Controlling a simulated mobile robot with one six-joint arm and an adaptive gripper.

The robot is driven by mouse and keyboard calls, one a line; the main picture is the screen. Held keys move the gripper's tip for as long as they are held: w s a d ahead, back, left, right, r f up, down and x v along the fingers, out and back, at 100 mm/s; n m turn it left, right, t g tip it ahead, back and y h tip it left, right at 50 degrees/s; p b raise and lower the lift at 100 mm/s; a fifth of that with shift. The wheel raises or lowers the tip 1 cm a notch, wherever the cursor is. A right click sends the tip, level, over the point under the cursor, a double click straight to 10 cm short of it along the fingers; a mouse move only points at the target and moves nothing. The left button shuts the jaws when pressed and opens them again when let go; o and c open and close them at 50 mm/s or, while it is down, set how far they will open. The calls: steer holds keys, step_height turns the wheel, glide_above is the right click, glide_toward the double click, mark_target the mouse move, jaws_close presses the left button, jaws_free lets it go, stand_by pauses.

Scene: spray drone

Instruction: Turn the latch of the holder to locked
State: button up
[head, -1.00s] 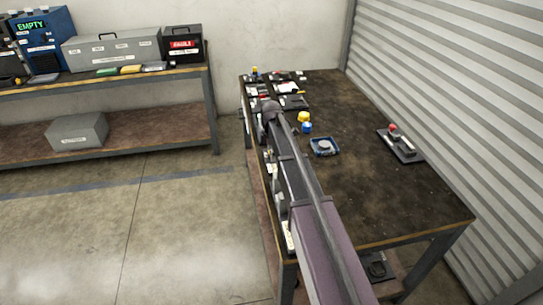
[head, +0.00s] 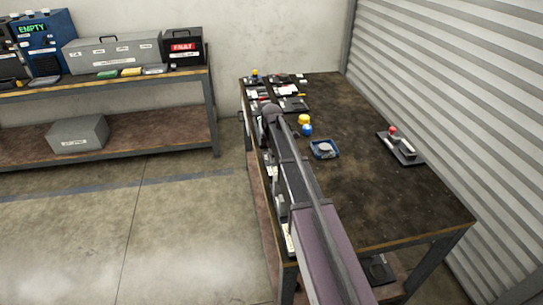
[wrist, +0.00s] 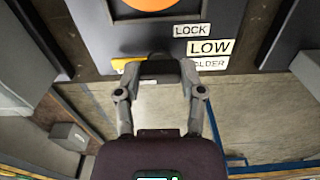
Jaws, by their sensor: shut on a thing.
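In the wrist view, the holder (wrist: 222,64) shows as a dark panel with LOCK, LOW and HOLDER labels, and part of an orange disc is cut off at the top edge. A yellow piece, which looks like the latch (wrist: 124,64), sticks out to the left of the fingertips at the panel's lower edge. My gripper (wrist: 160,68) is shut on the latch; the fingertips hide most of it. The LOCK label is up and to the right of the fingertips. In the head view my arm reaches along the table's left side, and the gripper and latch cannot be made out.
The dark table (head: 390,200) carries a blue tray (head: 323,149), yellow and blue round items, and a black plate with a red-topped piece (head: 400,147) at the right. Small items crowd its far left corner. A shelf (head: 110,155) with boxes stands at the left.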

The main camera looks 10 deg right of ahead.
steer(key=shift+m, duration=0.4)
steer(key=m, duration=0.3)
steer(key=shift+m, duration=0.3)
steer(key=m, duration=0.9)
steer(key=shift+s, duration=0.1)
steer(key=m, duration=0.4)
steer(key=shift+m, duration=0.3)
steer(key=o, duration=1.1)
steer(key=shift+o, duration=0.2)
steer(key=shift+n, duration=0.4)
